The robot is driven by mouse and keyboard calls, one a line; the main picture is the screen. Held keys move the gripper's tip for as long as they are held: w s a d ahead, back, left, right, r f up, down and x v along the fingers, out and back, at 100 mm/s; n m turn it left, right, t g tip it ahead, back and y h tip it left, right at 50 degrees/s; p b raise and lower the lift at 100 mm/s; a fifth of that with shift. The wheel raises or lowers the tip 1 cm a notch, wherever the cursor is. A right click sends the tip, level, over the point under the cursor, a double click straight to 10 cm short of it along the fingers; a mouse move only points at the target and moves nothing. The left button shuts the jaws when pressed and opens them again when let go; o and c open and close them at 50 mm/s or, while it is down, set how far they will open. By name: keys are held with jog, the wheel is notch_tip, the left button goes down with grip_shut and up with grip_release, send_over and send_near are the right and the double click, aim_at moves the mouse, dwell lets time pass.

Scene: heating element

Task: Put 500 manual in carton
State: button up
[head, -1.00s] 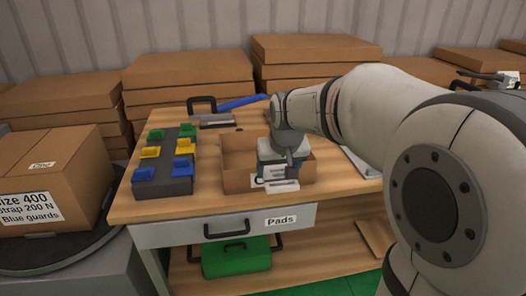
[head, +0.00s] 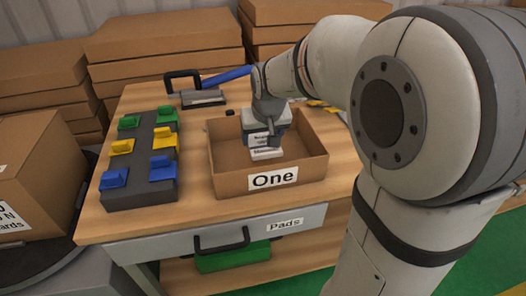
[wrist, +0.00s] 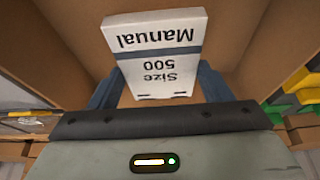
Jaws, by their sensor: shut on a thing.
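The manual (wrist: 160,50), a white booklet lettered "Size 500 Manual" with a dark band, is held between the fingers of my gripper (wrist: 155,88) in the wrist view. In the head view my gripper (head: 266,132) points down over the open carton (head: 232,186), a cardboard box labelled "One". The manual (head: 265,153) shows below the fingers, within the carton's walls. I cannot tell whether it touches the carton's floor.
A dark rack (head: 140,192) with green, yellow and blue guards stands left of the carton. A strapping tool with a blue handle (head: 227,76) lies behind. A drawer labelled "Pads" (head: 225,236) is below the table top (head: 100,222). A closed box (head: 45,175) is at far left.

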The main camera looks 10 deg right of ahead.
aim_at(264, 144)
jog(key=shift+f+b, duration=0.5)
jog(key=shift+f, duration=2)
jog(key=shift+s+f, duration=0.1)
jog(key=shift+f, duration=0.1)
jog(key=o, duration=1.1)
jog(key=shift+r, duration=0.45)
jog(key=p+v, duration=0.2)
jog(key=v, duration=0.8)
jog(key=shift+s+r, duration=0.45)
jog(key=shift+r, duration=0.2)
